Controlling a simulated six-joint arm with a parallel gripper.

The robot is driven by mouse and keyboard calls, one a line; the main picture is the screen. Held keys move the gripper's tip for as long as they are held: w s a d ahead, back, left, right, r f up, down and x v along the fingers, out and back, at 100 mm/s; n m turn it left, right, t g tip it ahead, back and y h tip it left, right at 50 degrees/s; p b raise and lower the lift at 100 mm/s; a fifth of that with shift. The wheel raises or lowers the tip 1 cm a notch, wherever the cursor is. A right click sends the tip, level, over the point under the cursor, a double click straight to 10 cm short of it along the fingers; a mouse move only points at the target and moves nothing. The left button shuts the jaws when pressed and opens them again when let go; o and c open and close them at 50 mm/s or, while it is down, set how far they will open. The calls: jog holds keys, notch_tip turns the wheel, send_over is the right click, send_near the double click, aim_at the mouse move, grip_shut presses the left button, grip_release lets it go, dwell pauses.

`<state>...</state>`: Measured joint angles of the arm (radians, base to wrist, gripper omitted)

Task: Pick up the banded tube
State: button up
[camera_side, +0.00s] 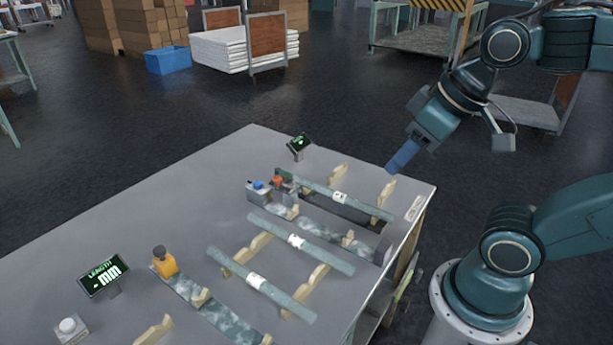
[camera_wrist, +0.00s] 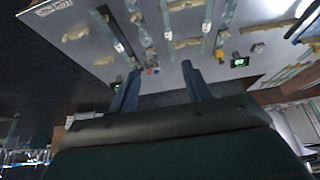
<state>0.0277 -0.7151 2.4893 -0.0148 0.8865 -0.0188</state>
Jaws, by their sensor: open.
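Three long grey-green glass tubes lie on wooden cradles in the side view: a far tube (camera_side: 315,187), a middle tube (camera_side: 275,229) and a near tube (camera_side: 235,266). Each carries a small white patch near its middle; I cannot tell which one counts as the banded tube. My gripper (camera_side: 392,168) is in the air above the table's right end, beyond the far tube's right end and apart from it. In the wrist view my gripper (camera_wrist: 161,70) shows two spread fingers with nothing between them. Tubes also show small at the top there.
The grey table (camera_side: 150,215) bears wooden cradles (camera_side: 305,280), a yellow block (camera_side: 164,262), a "LENGTH mm" display (camera_side: 104,275), another small display (camera_side: 299,144) and a white button box (camera_side: 68,327). Two grey-mottled strips lie between the tubes and nearer the front.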

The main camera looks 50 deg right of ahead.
jog(key=w+d+f+y, duration=0.1)
jog(key=w+d+f, duration=0.6)
jog(key=d, duration=0.3)
jog(key=w+d+f+g+y, duration=0.1)
jog(key=w+d+f, duration=0.5)
jog(key=d, duration=0.5)
jog(key=x, duration=0.2)
jog(key=shift+d+f, duration=0.2)
jog(key=shift+f, duration=0.2)
send_over(340, 197)
jog(key=s+d, duration=0.3)
notch_tip(340, 197, down, 8)
jog(key=shift+a, duration=0.25)
jog(key=shift+x, duration=2.5)
jog(key=shift+a, duration=0.2)
jog(key=shift+c, duration=0.2)
